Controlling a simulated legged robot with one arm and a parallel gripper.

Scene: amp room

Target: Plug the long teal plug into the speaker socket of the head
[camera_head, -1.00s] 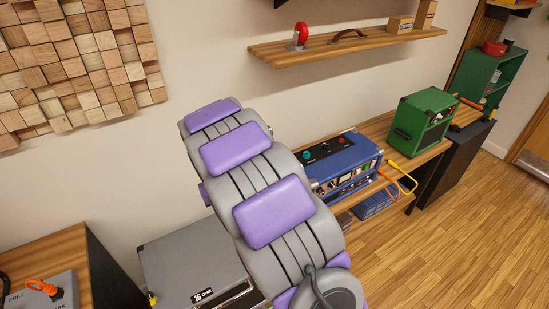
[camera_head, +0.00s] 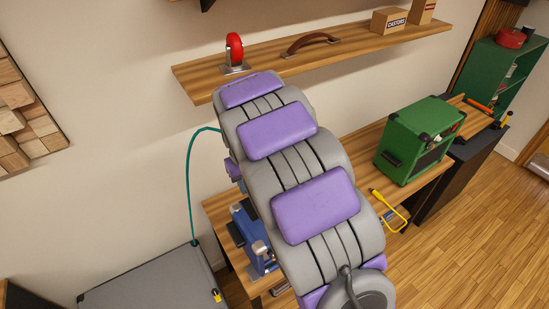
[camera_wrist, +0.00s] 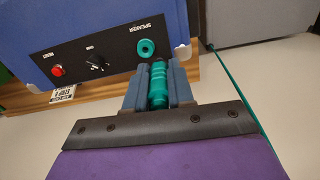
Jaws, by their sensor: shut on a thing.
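In the wrist view my gripper (camera_wrist: 157,84) is shut on the teal plug (camera_wrist: 158,88), which sits between its two blue-grey fingers. The plug's tip points at the blue head (camera_wrist: 85,30). The teal ring of the speaker socket (camera_wrist: 146,48), under the word SPEAKER, is just beyond the fingertips and a little to their left. A small gap shows between plug and socket. The teal cable (camera_head: 189,185) rises from the grey cabinet and runs behind my arm.
The head's black panel also has a red button (camera_wrist: 57,70) and a knob (camera_wrist: 95,59). A grey cabinet (camera_head: 150,285) stands at lower left. A wall shelf (camera_head: 330,55) is above my arm.

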